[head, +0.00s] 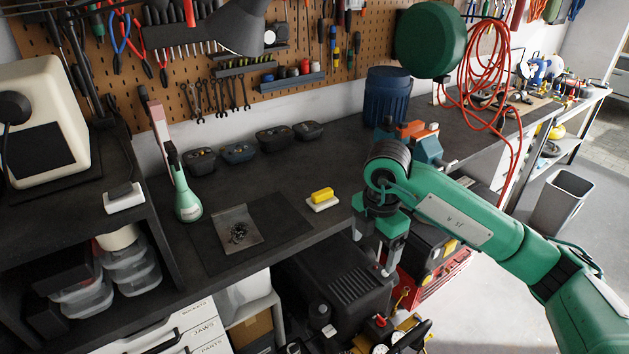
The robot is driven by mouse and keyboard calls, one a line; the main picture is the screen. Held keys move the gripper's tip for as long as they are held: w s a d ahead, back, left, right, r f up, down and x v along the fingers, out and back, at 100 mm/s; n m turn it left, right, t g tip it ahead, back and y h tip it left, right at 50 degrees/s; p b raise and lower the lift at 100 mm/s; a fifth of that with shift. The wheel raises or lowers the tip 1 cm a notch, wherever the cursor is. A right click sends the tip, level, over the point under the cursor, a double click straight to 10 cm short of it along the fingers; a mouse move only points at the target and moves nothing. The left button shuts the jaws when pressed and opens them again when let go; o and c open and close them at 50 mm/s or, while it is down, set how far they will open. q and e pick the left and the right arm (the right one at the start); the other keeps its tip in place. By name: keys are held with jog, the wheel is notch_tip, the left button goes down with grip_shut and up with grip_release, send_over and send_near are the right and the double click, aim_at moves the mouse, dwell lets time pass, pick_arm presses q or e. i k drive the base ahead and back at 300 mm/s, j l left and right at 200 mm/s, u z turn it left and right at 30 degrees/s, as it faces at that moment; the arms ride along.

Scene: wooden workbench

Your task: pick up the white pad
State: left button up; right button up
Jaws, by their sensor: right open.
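Two things could be the white pad. One is a flat white pad (323,205) on the dark bench top near its front edge, with a yellow block (322,195) resting on it. The other is a white block (125,203) with a grey top, lying on the raised dark shelf at the left. My right gripper (372,254) points down, open and empty, beyond the bench's front edge in the picture, to the right of and lower than the yellow block. It appears apart from both. My left gripper is not in view.
A dark mat with a grey tray (224,225) of small dark bits lies left of the yellow block. Several small bins (238,153) line the wall. A blue bin (387,97) stands at the back. Bare bench lies around the yellow block.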

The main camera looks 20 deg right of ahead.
aim_at(322, 199)
jog(key=i, duration=1.2)
